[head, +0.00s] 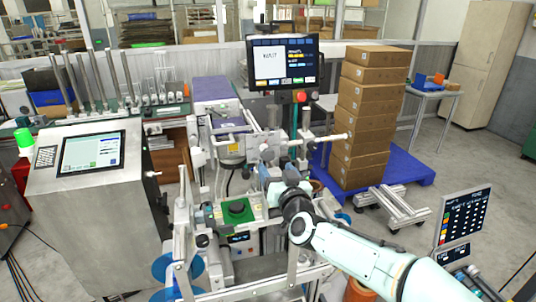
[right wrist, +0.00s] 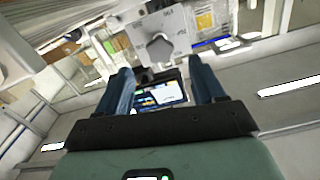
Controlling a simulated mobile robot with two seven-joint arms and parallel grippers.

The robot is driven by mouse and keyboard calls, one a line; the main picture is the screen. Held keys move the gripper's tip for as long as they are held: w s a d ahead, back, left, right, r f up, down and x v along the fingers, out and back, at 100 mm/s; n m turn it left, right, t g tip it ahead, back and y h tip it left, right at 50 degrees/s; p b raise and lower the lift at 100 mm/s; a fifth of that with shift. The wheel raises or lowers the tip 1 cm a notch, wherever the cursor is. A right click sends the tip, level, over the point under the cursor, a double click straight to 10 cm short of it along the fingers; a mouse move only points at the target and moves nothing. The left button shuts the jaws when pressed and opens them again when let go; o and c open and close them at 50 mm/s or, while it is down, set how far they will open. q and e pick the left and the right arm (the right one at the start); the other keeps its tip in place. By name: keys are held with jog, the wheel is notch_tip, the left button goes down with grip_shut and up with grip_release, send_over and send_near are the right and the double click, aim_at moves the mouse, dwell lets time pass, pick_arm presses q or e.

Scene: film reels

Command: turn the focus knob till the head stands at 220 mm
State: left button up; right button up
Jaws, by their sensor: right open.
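The focus knob (right wrist: 160,48) is a grey, lobed knob on a pale plate with printed marks around it, in the right wrist view. The marks are too blurred to read. My right gripper (right wrist: 163,78) is open, with one dark blue finger on each side and the knob showing beyond the fingertips, between them. I see no contact with the knob. In the head view my right gripper (head: 268,182) reaches into the middle of the machine, and the knob cannot be made out there. My left gripper is not in view. The head's height cannot be read.
A monitor (head: 284,62) stands above the machine, with a red button below it. A small lit screen (right wrist: 160,94) shows between my fingers. A steel cabinet (head: 92,210) stands at left. Stacked cartons (head: 370,115) sit on a blue pallet (head: 410,172) at right. A black knob (head: 237,208) sits on a green plate.

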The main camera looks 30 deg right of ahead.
aim_at(269, 156)
jog(key=p+x, duration=0.1)
jog(key=x, duration=0.7)
jog(key=shift+w+d+p, duration=0.1)
jog(key=shift+w+p, duration=0.2)
jog(key=shift+p, duration=0.05)
